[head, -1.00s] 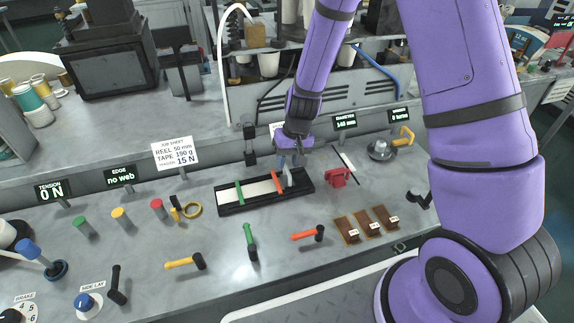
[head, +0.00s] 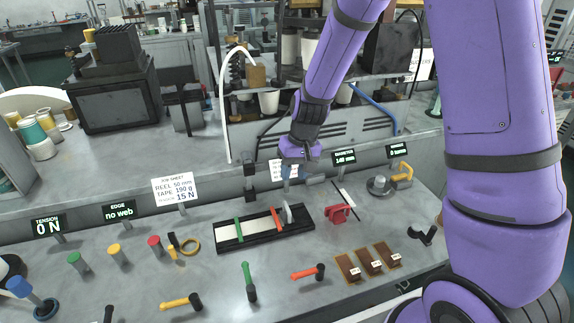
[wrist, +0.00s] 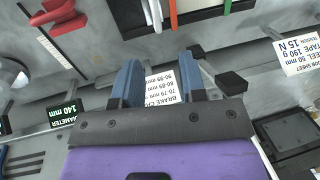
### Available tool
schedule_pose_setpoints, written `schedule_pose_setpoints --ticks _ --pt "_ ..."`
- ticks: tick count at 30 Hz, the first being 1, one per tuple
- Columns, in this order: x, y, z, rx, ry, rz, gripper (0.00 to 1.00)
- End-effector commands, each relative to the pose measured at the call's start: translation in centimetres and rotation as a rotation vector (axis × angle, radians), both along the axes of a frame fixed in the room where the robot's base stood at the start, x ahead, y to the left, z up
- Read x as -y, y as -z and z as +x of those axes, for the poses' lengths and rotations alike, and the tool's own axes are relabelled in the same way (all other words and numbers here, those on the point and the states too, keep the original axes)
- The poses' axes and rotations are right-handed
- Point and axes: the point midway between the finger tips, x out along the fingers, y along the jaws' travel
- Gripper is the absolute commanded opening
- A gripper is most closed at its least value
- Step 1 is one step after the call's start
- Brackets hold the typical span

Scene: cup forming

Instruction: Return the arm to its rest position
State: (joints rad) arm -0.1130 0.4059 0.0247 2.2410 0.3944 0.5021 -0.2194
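My gripper (head: 297,170) is purple and dark grey with blue fingers. It hangs in the air above the back of the bench, in front of a partly covered white card (head: 277,170). In the wrist view the two blue fingers of my gripper (wrist: 161,78) stand apart with nothing between them; the printed card (wrist: 158,87) shows behind the gap. My purple arm runs up out of the head view, and no rest mark for it is seen.
Below my gripper lies a black tray (head: 231,246) with a white strip and green and red bars. A red block (head: 338,214) and a metal weight (head: 378,186) stand to its right. Shelving (head: 243,113) rises behind.

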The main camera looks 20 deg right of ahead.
Motion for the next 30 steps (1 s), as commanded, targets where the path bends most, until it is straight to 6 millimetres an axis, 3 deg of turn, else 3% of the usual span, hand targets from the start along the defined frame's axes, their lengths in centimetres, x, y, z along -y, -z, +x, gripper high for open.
schedule_pose_setpoints --ticks 5,8,17,24,30 --pt "0.1 -0.3 0.0 0.004 0.0 0.0 0.38" --pt "0.3 -1.7 -0.3 0.019 -0.002 -0.001 0.38" --pt "2.2 -10.4 -3.5 0.119 -0.012 -0.015 0.38" --pt "4.0 -16.6 -7.6 0.2 -0.013 -0.041 0.38" --pt "5.4 -20.8 -11.7 0.269 -0.006 -0.07 0.38"
